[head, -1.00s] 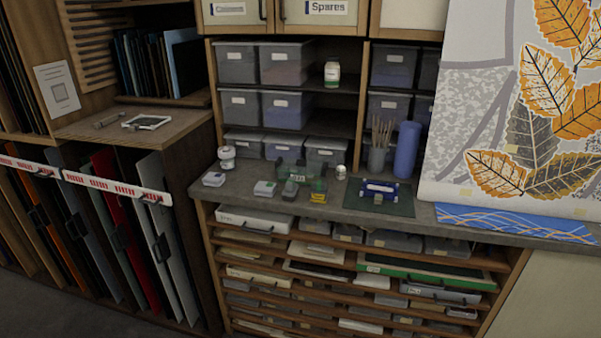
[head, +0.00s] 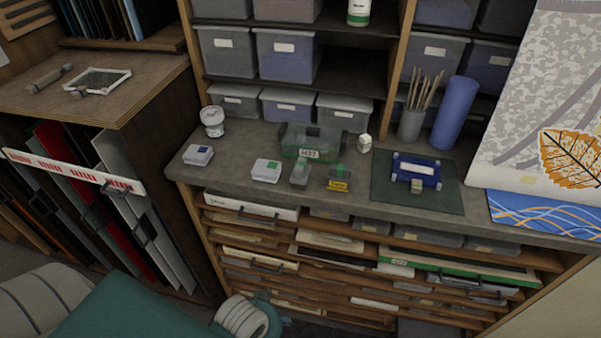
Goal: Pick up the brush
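Several thin, light-coloured sticks that look like brushes (head: 424,90) stand upright in a grey cup (head: 410,125) on the counter, in the head view. They fan out above the cup's rim, and their lower ends are hidden inside it. I cannot tell one particular brush from the others. Parts of my own body show at the bottom left. Neither of my grippers is in view.
A blue cylinder (head: 455,113) stands right of the cup. A green mat (head: 390,196) with a blue-and-white item (head: 416,170) lies in front. Small boxes, jars and a clear green case (head: 313,140) stand to the left. Shelf bins are behind.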

